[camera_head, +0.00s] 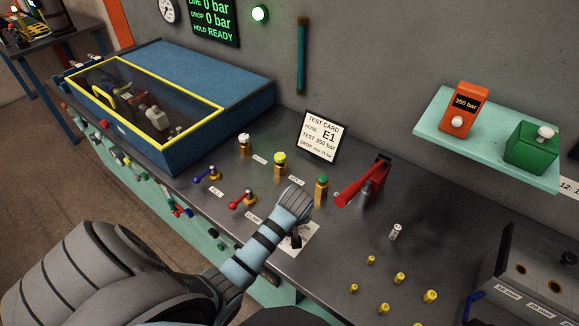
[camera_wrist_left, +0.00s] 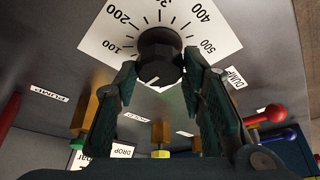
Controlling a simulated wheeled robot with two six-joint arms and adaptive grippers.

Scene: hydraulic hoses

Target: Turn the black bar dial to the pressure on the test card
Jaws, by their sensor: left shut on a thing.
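The black bar dial (camera_wrist_left: 160,56) sits on a white scale plate (camera_wrist_left: 112,42) marked 100 to 500 in the left wrist view. In the head view the plate (camera_head: 312,236) shows partly behind my wrist. My left gripper (camera_wrist_left: 161,68) is shut on the dial, one finger on each side; it also shows in the head view (camera_head: 296,238). I cannot read the dial's setting surely. The test card (camera_head: 321,136) stands at the back of the bench and reads hose E1, test 350 bar. My right gripper is out of view.
A red lever (camera_head: 360,186) and a green-topped brass valve (camera_head: 321,190) stand close to the dial. Several small yellow fittings (camera_head: 399,278) stand at the right. The wall display (camera_head: 212,18) reads line 0 bar, drop 0 bar, hold ready. A blue box (camera_head: 222,80) stands left.

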